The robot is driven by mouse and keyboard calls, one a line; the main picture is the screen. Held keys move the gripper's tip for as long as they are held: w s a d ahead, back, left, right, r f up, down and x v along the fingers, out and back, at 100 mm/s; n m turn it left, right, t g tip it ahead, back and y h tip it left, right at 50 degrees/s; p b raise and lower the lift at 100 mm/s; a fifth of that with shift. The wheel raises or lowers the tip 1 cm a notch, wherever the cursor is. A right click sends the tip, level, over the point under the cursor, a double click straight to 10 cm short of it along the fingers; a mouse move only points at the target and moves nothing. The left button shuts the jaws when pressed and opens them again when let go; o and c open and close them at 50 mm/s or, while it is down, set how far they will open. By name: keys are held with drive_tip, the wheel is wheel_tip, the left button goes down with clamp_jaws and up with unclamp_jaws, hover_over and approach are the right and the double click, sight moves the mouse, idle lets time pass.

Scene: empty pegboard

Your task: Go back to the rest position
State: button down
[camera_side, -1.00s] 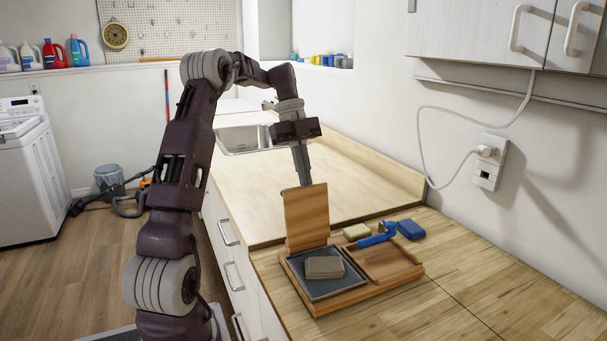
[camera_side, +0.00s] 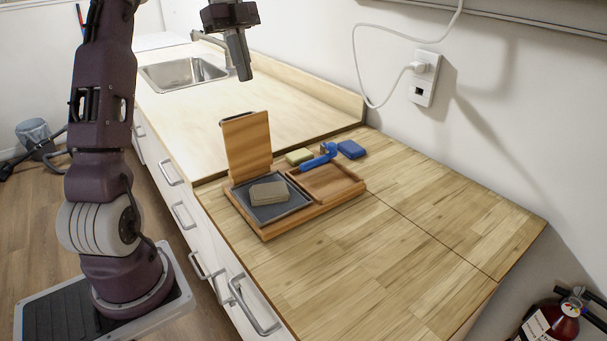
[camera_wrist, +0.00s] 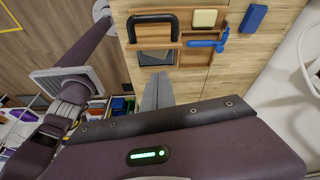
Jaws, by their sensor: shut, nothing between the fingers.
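My gripper (camera_side: 243,76) is shut and empty, pointing down in the air above the counter, clear of everything. Its fingers also show in the wrist view (camera_wrist: 158,92). A wooden box (camera_side: 268,233) sits on the wooden counter. Its lid (camera_side: 247,147) stands upright with a dark handle (camera_wrist: 153,20) on its edge. The box's left compartment has a dark floor (camera_side: 292,205) with a grey-brown block (camera_side: 269,193) on it. Its right compartment (camera_side: 328,184) is bare wood and looks empty. A blue-handled tool (camera_side: 318,160) lies across its back rim.
A yellow sponge (camera_side: 299,156) and a blue block (camera_side: 351,149) lie behind the box. A sink (camera_side: 185,73) with a faucet is at the back left. A white cord runs to the wall outlet (camera_side: 424,78). The counter right of the box is clear.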

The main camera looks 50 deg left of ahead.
drive_tip(key=s+d+r+n+t+y, duration=0.15)
drive_tip(key=s+d+n, duration=0.25)
drive_tip(key=d, duration=0.6)
drive_tip(key=s+d+n+t+y, duration=0.15)
drive_tip(key=s+d+n, duration=0.3)
drive_tip(key=d, duration=0.45)
drive_tip(key=s+d+f+n+t, duration=0.2)
drive_tip(key=s+d+f+n, duration=0.4)
drive_tip(key=s, duration=0.4)
drive_tip(key=shift+d+f+n+y, duration=0.25)
drive_tip(key=shift+f+n+y, duration=0.15)
drive_tip(key=shift+f+n, duration=0.35)
